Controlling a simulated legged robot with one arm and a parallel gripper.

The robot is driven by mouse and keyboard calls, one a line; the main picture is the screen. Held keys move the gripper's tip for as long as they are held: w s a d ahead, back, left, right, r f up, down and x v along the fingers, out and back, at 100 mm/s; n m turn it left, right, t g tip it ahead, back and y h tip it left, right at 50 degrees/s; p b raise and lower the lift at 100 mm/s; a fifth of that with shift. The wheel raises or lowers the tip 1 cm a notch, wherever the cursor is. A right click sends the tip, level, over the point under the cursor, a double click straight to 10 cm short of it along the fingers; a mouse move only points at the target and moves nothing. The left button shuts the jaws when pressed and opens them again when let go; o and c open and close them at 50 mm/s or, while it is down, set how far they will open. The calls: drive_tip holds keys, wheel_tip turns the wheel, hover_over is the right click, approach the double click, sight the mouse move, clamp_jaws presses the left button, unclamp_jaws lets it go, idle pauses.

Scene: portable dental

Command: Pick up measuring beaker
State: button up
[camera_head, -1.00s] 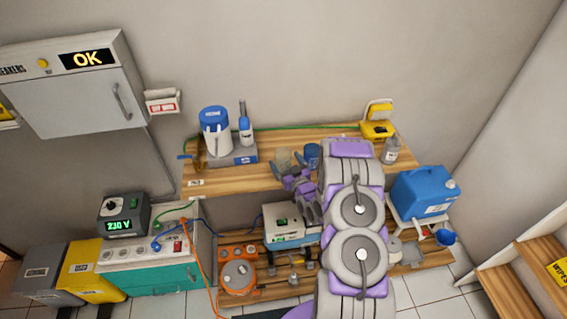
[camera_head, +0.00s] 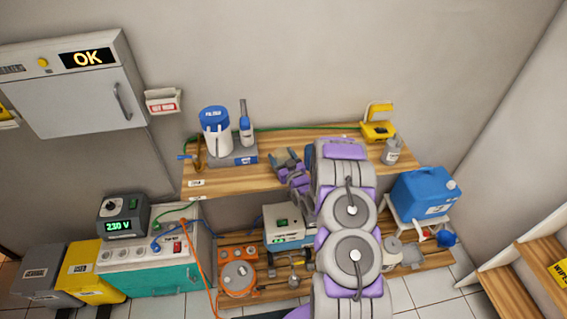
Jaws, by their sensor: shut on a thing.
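My gripper (camera_head: 284,161) is over the middle of the upper wooden shelf, near its back part. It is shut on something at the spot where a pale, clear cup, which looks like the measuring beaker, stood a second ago. The beaker itself is hard to make out now behind the dark fingers and purple wrist. I cannot tell whether it is off the shelf.
The wooden shelf (camera_head: 225,182) holds a white jug with a blue lid (camera_head: 215,135), a blue-topped bottle (camera_head: 246,127), a grey bottle (camera_head: 393,151) and a yellow device (camera_head: 378,130). A blue canister (camera_head: 424,193) stands at right. My arm covers the shelf's middle right.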

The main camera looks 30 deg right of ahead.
drive_tip(key=shift+c, duration=1.1)
